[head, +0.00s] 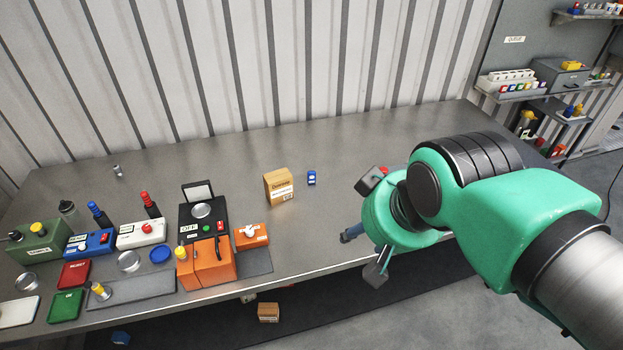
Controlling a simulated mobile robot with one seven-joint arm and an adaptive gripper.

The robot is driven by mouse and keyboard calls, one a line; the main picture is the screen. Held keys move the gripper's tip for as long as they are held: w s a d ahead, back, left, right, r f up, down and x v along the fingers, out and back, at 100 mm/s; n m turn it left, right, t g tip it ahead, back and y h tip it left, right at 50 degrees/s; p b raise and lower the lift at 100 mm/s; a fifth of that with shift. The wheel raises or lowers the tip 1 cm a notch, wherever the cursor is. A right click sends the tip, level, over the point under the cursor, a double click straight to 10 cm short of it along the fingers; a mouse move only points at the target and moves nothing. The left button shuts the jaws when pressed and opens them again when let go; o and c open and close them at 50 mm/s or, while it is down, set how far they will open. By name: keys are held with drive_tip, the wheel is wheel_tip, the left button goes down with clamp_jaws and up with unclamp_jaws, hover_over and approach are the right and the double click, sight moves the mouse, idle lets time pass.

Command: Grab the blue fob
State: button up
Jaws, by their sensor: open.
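A small blue fob (311,177) with a pale mark lies on the grey metal table, just right of a brown box, apart from it. My gripper (366,230) is at the end of the green arm, over the table's front edge, to the right of and nearer than the fob. Its fingers are spread open and it is apart from the fob. The arm hides part of the gripper, and I see nothing held in it.
The brown box (279,187) stands beside the fob. Orange cases (206,265), a black scale-like device (203,222), coloured switch boxes (141,233) and trays crowd the table's left. The table (400,145) is bare behind the fob. Shelves (527,93) stand at the far right.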

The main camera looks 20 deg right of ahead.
drive_tip(key=shift+w, duration=0.1)
drive_tip(key=m+g+p, duration=0.1)
drive_tip(key=m+p, duration=0.1)
hover_over(311, 175)
drive_tip(key=s, duration=0.5)
wheel_tip(311, 175, down, 23)
drive_tip(key=shift+a+f+h, duration=0.15)
drive_tip(key=shift+a+h, duration=0.25)
drive_tip(key=shift+w, duration=0.1)
drive_tip(key=shift+b+x, duration=0.6)
drive_tip(key=shift+x, duration=3.7)
